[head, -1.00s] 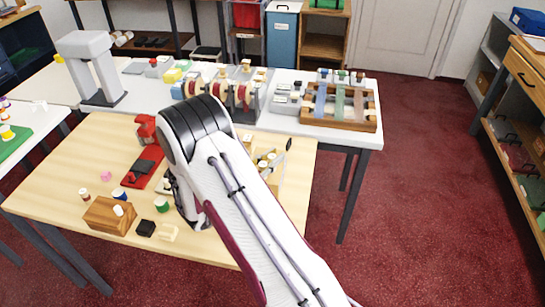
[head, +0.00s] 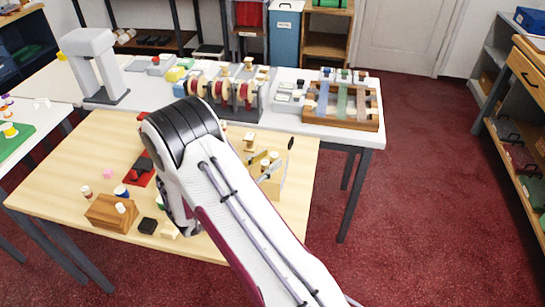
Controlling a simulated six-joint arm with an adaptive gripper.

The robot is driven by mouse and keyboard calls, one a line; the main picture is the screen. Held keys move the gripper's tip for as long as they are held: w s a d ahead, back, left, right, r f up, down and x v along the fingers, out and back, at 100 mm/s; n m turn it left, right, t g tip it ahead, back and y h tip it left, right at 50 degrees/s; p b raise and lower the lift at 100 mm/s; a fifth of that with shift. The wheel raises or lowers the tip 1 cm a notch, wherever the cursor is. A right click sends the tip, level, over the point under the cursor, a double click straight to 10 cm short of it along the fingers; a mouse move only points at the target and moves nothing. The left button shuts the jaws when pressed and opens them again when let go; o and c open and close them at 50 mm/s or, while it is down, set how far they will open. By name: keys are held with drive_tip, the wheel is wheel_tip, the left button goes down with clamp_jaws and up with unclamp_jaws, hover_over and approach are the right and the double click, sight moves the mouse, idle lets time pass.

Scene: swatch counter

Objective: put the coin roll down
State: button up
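My arm reaches over the light wooden table (head: 60,165), and its wrist hides most of my gripper (head: 186,222), which points down near the table's front middle. I cannot see its fingertips or whether it holds anything. I cannot make out a coin roll for sure. A small white cylinder (head: 120,208) sits on a brown wooden block (head: 104,215) left of my gripper. A white cylinder with a reddish top (head: 86,191) and a blue-and-white one (head: 122,192) stand behind the block. A green-topped piece (head: 160,202) is partly hidden by my arm.
A black block (head: 148,226) and a cream piece (head: 170,231) lie close to my gripper. A red device (head: 141,172) is partly covered by my arm. A light wooden holder (head: 272,185) with upright tools stands to the right. The table's left part is mostly clear.

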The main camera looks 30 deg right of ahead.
drive_tip(key=shift+s+a, duration=0.1)
drive_tip(key=shift+a, duration=0.6)
drive_tip(key=shift+s+a+r, duration=0.1)
drive_tip(key=shift+a+r, duration=0.1)
drive_tip(key=shift+r, duration=3.3)
